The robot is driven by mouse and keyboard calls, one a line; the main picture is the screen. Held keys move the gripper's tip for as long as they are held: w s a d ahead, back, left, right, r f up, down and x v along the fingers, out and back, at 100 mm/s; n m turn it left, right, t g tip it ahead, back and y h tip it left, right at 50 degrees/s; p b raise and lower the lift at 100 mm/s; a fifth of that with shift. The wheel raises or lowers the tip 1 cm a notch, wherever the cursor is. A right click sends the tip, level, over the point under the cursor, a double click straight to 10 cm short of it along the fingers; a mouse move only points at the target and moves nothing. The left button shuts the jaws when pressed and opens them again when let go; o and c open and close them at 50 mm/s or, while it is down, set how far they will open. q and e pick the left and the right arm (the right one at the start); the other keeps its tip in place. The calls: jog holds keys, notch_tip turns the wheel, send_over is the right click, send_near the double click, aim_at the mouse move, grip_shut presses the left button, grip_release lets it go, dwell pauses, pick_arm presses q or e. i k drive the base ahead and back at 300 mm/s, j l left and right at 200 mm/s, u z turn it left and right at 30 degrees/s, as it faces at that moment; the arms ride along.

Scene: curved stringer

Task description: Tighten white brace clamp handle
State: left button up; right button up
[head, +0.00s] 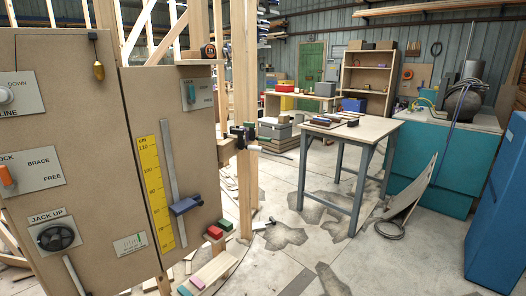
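A dark clamp (242,132) is fixed on the upright wooden post, just right of the brown panel, at about mid-height in the head view. A small pale bar (253,148) sticks out to the right below it and looks like its handle. It is too small to tell how tight the clamp is. Neither of my grippers is in view.
The brown panel (70,130) fills the left side. A grey-legged table (352,133) stands to the right, with teal and blue cabinets (498,215) beyond. Floor between is mostly clear.

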aim_at(251, 147)
jog(key=i+l+u, duration=0.15)
jog(key=i+l, duration=0.25)
jog(key=i+l+u, duration=0.1)
jog(key=i+l, duration=0.3)
jog(key=i+l+u, duration=0.15)
jog(key=i+l, duration=0.2)
jog(key=l, duration=0.2)
jog(key=i+l+u, duration=0.15)
jog(key=i+l, duration=0.2)
jog(key=l, duration=0.15)
jog(key=i+l+u, duration=0.1)
jog(key=i+l, duration=0.2)
jog(key=l, duration=0.25)
jog(key=i+l+u, duration=0.15)
jog(key=i+l, duration=0.15)
jog(key=l, duration=0.3)
jog(key=i+l+u, duration=0.15)
jog(key=i+l, duration=0.15)
jog(key=l, duration=0.3)
jog(key=i+l+u, duration=0.1)
jog(key=l, duration=0.55)
jog(key=i, duration=0.1)
